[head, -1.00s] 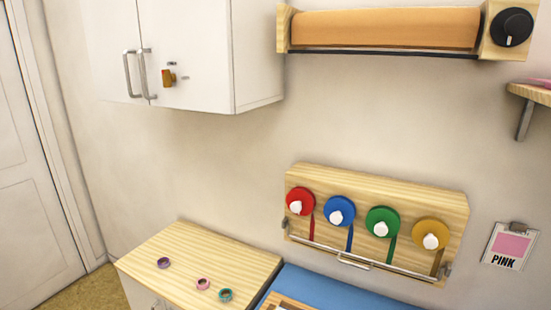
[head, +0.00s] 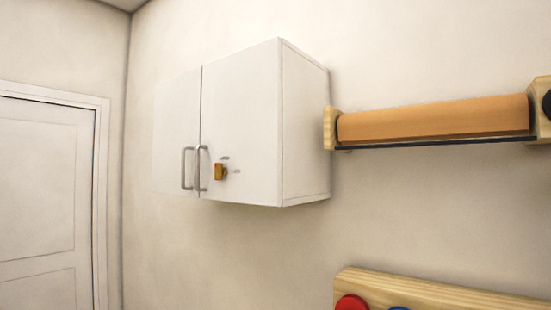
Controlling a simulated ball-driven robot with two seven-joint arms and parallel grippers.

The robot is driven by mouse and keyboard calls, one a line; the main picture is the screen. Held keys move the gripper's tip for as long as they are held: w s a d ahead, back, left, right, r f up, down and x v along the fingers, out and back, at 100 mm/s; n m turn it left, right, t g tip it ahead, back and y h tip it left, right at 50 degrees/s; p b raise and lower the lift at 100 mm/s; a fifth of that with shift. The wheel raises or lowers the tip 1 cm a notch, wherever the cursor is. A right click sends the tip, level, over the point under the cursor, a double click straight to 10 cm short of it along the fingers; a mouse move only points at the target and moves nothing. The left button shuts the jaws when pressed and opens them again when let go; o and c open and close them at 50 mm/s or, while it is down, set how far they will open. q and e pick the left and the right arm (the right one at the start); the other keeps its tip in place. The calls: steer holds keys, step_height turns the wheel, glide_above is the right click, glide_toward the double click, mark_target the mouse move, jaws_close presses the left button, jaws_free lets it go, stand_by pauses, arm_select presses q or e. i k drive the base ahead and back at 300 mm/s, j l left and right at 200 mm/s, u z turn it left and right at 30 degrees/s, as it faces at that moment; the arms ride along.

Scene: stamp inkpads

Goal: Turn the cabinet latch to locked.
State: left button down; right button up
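The cabinet latch (head: 220,172) is a small orange-brown knob on the right door of the white wall cabinet (head: 245,120). Its longer side looks upright. Small dark marks show above it and to its right, too small to read. Both cabinet doors look closed, with two metal bar handles (head: 202,168) side by side to the left of the latch. Neither of my grippers is in view.
A paper roll on a wooden holder (head: 435,122) is mounted on the wall right of the cabinet. A wooden board (head: 430,290) with red and blue discs shows at the lower right. A white door (head: 45,200) stands at the left. The wall below the cabinet is bare.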

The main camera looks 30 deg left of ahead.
mark_target(219, 170)
steer(key=u, duration=1.3)
